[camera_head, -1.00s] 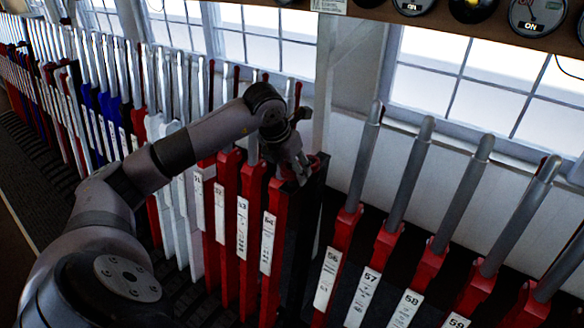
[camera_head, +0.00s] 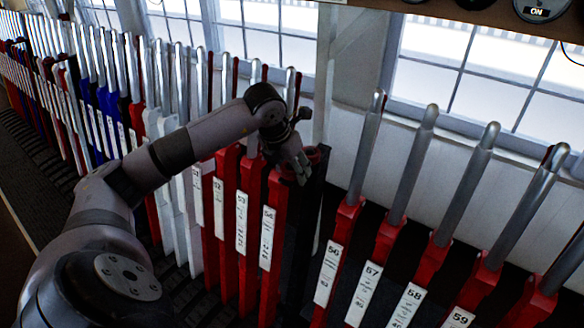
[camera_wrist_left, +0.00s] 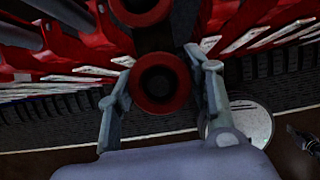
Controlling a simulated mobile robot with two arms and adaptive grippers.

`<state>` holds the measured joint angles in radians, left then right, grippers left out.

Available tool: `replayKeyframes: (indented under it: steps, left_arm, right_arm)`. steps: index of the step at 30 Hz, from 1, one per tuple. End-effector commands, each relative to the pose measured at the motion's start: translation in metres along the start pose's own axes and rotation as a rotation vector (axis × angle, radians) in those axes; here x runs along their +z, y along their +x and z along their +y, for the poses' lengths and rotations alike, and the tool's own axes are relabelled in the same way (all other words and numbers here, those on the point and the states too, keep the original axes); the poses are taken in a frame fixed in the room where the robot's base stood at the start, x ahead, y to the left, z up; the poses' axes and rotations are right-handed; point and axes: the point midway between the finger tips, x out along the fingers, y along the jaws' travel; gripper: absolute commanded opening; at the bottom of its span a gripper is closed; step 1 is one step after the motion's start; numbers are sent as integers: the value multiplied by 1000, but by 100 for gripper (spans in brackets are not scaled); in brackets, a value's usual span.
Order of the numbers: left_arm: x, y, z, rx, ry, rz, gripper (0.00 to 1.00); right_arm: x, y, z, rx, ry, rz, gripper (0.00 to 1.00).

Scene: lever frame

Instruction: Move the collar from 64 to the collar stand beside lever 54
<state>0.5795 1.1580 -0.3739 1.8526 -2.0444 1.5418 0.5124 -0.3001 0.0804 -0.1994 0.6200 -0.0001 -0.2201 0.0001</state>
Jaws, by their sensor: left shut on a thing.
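Lever 54 is the red lever with a white plate (camera_head: 267,238) left of a dark post (camera_head: 304,225). My left gripper (camera_head: 300,168) is at the top of this post, right beside lever 54. In the left wrist view, the fingers of my left gripper (camera_wrist_left: 163,92) are shut on a red ring-shaped collar (camera_wrist_left: 160,106), one finger on each side. A second red ring (camera_wrist_left: 140,14) shows at the top edge there. In the head view a red rim (camera_head: 321,152) shows just right of the fingers. Whether the collar is seated on the post cannot be told.
Levers 51 to 53 stand close on the left, with a long row of coloured levers beyond. Lever 56 (camera_head: 334,262) and lever 57 (camera_head: 365,290) stand to the right, after a gap. Windows (camera_head: 470,75) line the back. A pale round disc (camera_wrist_left: 240,122) shows at lower right in the wrist view.

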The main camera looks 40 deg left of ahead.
Motion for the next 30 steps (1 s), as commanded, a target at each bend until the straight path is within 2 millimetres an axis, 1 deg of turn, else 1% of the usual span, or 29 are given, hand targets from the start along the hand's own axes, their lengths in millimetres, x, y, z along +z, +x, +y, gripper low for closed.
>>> replayKeyframes:
  steps: [8, 9, 19, 26, 28, 30]
  left_arm:
    - [0, 1, 0, 0, 0, -1, 23]
    - [0, 1, 0, 0, 0, -1, 48]
    - [0, 1, 0, 0, 0, 0, 70]
    - [0, 1, 0, 0, 0, 0, 71]
    - [-1, 1, 0, 0, 0, 1, 75]
    - [-1, 1, 0, 0, 0, 1, 77]
  right_arm:
    - [0, 1, -2, -2, 1, 1, 0]
    - [0, 1, -2, -2, 1, 1, 0]
    - [0, 1, -2, -2, 0, 1, 0]
    - [0, 1, -2, -2, 0, 1, 0]
    - [0, 1, -2, -2, 0, 1, 0]
    - [0, 1, -2, -2, 0, 1, 0]
